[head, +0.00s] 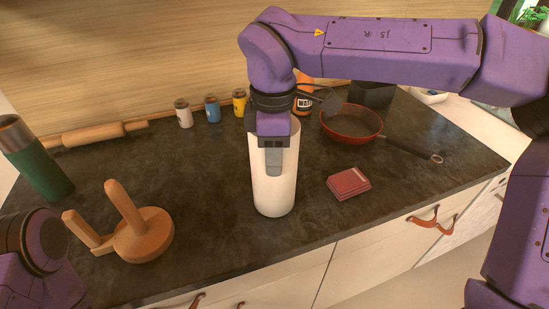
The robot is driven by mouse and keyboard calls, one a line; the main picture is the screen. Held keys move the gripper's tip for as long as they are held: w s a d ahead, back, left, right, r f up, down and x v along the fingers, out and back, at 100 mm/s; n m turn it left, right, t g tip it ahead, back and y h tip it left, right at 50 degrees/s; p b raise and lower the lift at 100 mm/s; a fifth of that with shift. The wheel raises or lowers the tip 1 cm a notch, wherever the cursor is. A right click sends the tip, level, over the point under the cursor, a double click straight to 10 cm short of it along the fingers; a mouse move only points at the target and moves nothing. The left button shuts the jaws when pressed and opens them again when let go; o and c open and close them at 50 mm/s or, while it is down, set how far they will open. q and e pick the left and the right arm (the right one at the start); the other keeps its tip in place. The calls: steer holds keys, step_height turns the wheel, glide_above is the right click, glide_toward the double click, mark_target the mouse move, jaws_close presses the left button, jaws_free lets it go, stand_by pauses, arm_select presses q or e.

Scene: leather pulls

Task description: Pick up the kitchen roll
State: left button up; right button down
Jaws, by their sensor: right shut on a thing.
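The kitchen roll (274,195) is a plain white upright cylinder over the front middle of the dark counter. My right gripper (273,163) comes down on it from above and is shut on its upper part, with a grey finger against the near side. The gripper hides much of the roll's top. I cannot tell whether the roll's base touches the counter. Part of my left arm shows at the lower left, but its gripper is out of the picture.
A wooden stand with a peg (144,238) is left of the roll, near a green bottle (38,168) and a rolling pin (92,134). Small jars (212,110) stand behind. A red pan (351,124) and a dark red stack (349,183) are to the right.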

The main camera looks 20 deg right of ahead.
steer(key=s+a+r+p, duration=0.2)
steer(key=s+a+r, duration=0.5)
steer(key=a+r, duration=0.4)
steer(key=shift+s+a+r, duration=0.3)
steer(key=shift+a+r, duration=0.1)
steer(key=shift+r, duration=0.5)
steer(key=shift+w, duration=0.1)
